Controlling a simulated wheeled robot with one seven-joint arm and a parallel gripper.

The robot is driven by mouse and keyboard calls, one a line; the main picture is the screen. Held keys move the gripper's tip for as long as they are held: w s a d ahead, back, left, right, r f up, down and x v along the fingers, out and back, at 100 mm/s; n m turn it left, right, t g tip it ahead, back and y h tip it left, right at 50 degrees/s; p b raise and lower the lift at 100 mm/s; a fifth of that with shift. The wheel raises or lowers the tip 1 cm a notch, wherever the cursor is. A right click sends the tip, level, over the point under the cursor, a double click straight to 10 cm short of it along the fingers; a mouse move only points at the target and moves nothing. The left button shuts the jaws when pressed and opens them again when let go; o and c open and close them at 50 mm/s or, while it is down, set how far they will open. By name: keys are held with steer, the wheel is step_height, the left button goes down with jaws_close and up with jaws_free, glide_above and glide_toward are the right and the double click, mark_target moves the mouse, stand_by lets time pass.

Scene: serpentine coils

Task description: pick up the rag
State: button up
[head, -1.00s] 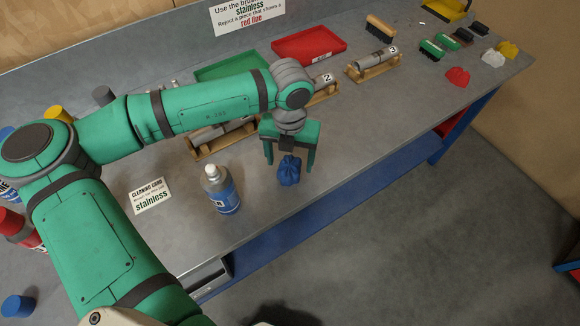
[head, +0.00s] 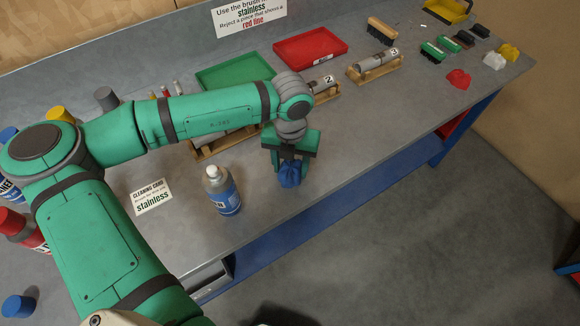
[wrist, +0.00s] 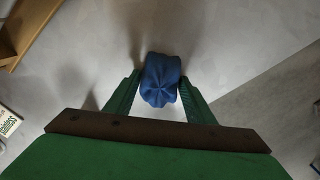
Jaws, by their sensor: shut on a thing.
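The rag is a crumpled blue cloth (head: 290,175) near the front edge of the grey bench. In the wrist view the rag (wrist: 160,80) sits between the two green fingers, which touch it on both sides. My gripper (head: 290,170) is shut on the rag, pointing down at the bench. It also shows in the wrist view (wrist: 160,88). Whether the rag is clear of the bench top cannot be told. The fingers hide part of its sides.
A cleaning card (head: 151,197) lies farther left. Wooden racks (head: 375,68), a green tray (head: 235,72) and a red tray (head: 310,46) are behind.

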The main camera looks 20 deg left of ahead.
mark_target(290, 167)
steer(key=shift+r, duration=0.5)
step_height(290, 167, up, 3)
steer(key=shift+s+f, duration=0.15)
steer(key=shift+f, duration=0.05)
steer(key=s+r, duration=0.9)
steer(key=s, duration=0.4)
steer(key=shift+s+d+r, duration=0.15)
steer(key=shift+s, duration=0.15)
steer(key=shift+o, duration=0.5)
